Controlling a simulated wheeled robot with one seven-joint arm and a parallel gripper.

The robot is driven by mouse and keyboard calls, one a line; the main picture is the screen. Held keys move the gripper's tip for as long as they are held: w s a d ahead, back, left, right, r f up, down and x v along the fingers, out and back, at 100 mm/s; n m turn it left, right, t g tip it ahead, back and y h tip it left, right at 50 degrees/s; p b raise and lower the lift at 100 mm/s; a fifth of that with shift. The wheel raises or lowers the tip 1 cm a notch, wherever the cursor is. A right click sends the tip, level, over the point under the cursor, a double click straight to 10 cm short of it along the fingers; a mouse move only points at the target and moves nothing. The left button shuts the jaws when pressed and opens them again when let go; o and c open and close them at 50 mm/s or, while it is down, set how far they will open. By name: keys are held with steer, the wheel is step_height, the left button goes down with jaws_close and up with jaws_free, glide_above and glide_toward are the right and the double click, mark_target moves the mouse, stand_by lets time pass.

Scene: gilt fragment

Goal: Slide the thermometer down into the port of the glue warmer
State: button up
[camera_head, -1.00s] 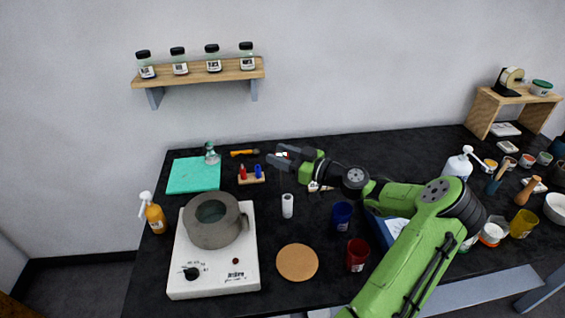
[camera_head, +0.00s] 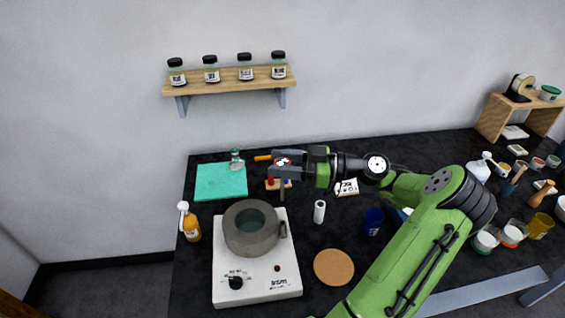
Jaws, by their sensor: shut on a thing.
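The glue warmer (camera_head: 222,294) is a white hot-plate base with a dial and a round grey pot (camera_head: 240,245) on top. A small port (camera_head: 283,229) sticks out at the right side of the pot. My gripper (camera_head: 280,164) is shut on the thermometer (camera_head: 283,162), whose small white head with a red mark shows at the jaws. A thin grey shape hangs below the jaws and looks like its stem. The thermometer is above and behind the port, apart from it. The fingers hide part of the head.
A small rack (camera_head: 287,184) with red and blue items sits behind the warmer, partly hidden by my gripper. A white cylinder (camera_head: 319,211), cork disc (camera_head: 334,267) and blue cup (camera_head: 373,220) stand to the right.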

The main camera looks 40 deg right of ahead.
step_height(320, 180, down, 5)
steer(key=b, duration=0.4)
steer(key=shift+d+f, duration=0.15)
steer(key=shift+f, duration=0.05)
steer(key=shift+r, duration=0.1)
steer(key=shift+b, duration=0.45)
stand_by(0.8)
step_height(320, 180, down, 10)
steer(key=b, duration=0.9)
steer(key=shift+w, duration=0.15)
stand_by(2.8)
steer(key=o, duration=1.1)
steer(key=shift+d, duration=0.1)
